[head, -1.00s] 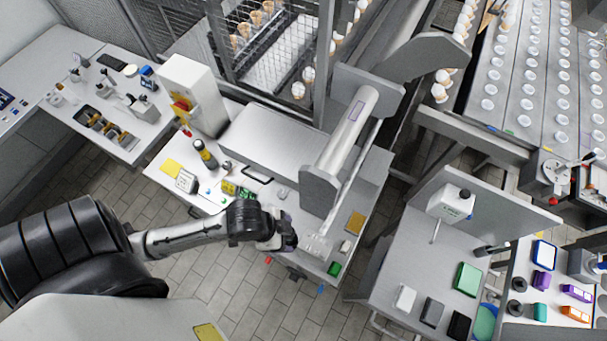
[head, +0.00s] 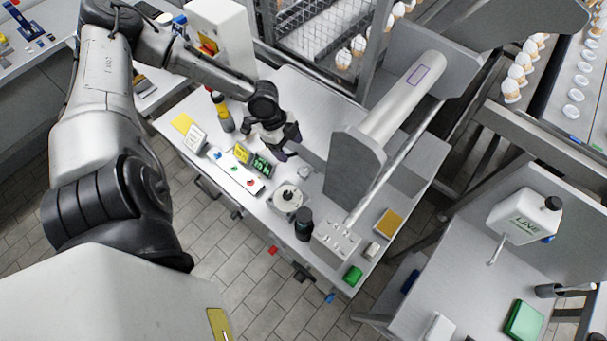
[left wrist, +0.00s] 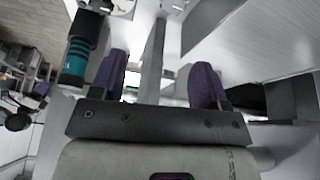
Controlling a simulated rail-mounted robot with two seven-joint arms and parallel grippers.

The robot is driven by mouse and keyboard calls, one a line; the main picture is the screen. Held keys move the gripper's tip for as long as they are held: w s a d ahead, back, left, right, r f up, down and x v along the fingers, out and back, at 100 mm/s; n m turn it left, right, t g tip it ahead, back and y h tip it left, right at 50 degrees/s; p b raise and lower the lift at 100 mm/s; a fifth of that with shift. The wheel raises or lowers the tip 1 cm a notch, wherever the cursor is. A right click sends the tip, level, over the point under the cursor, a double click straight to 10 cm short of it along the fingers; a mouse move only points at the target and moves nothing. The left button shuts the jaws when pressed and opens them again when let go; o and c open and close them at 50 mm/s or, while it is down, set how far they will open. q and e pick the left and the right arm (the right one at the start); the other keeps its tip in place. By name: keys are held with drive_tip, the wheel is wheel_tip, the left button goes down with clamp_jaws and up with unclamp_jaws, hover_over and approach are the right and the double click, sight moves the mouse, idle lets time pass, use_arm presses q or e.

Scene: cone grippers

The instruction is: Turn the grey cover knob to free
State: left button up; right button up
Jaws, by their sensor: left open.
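On the work table (head: 308,92), a round pale-grey fitting with a dark centre (head: 287,198) sits near the front edge. A small grey piece (head: 304,172) lies behind it, left of the big grey roller housing (head: 355,170). I cannot tell which of these is the grey cover knob. My left gripper (head: 288,149) is above the table, behind and apart from both. In the left wrist view its two purple fingers (left wrist: 160,78) are spread, with nothing seen held between them. My right gripper is not in view.
A dark cylinder (head: 304,225) stands beside the round fitting. A yellow-banded bottle (head: 222,113) and a white box (head: 222,38) stand at the left. A green-display device (head: 262,165) is near the gripper. A teal-banded cylinder (left wrist: 77,55) shows in the left wrist view. The back tabletop is clear.

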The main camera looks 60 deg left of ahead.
sight(305, 172)
use_arm(q)
drive_tip(key=x, duration=0.4)
drive_tip(key=a+b+x, duration=0.1)
drive_tip(key=x, duration=0.3)
drive_tip(key=b+x, duration=0.1)
drive_tip(key=x, duration=0.3)
drive_tip(key=shift+w+a+f, duration=0.3)
drive_tip(key=shift+w+a, duration=0.1)
drive_tip(key=shift+w+d+f, duration=0.1)
drive_tip(key=shift+d+f, duration=0.05)
drive_tip(key=shift+f, duration=0.35)
drive_tip(key=shift+c, duration=0.5)
